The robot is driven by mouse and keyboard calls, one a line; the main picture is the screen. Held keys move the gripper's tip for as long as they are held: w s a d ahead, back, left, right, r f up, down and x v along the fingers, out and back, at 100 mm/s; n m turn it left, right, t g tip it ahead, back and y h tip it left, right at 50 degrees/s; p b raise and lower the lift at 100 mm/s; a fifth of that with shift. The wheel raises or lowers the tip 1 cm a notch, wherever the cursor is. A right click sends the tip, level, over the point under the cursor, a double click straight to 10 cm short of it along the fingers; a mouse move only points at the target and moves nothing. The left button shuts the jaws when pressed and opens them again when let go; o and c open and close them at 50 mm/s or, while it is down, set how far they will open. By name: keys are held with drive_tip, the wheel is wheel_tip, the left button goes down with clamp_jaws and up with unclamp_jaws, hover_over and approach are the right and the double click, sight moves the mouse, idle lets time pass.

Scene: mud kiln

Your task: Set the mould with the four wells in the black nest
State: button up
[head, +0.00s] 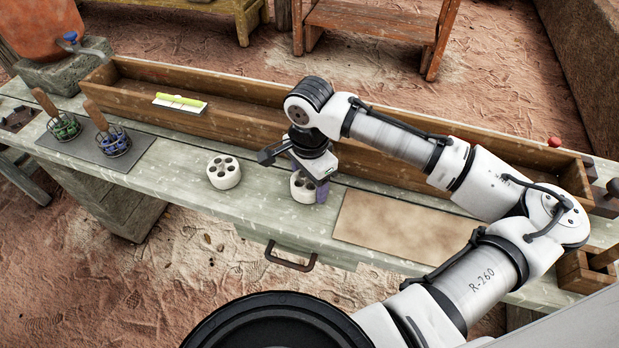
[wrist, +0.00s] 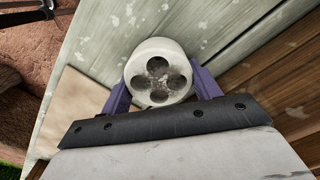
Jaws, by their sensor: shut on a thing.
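The mould with the four wells (wrist: 158,75) is a round white block with dark wells in its top. It sits between the purple fingers of my gripper (head: 310,187), which is shut on it. In the head view this mould (head: 299,192) shows partly behind my gripper, at or just above the pale green bench. A second white mould (head: 224,172) with several dark wells stands on the bench to the left, apart from my gripper. I cannot make out a black nest for certain in either view.
The bench (head: 190,187) has free room around the second mould. Two wire baskets with wooden handles (head: 112,138) stand on a dark mat (head: 84,150) at left. A long wooden trough (head: 230,107) runs along the back. A tan board (head: 395,228) lies at right.

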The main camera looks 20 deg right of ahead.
drive_tip(key=shift+f, duration=0.15)
drive_tip(key=o, duration=1.1)
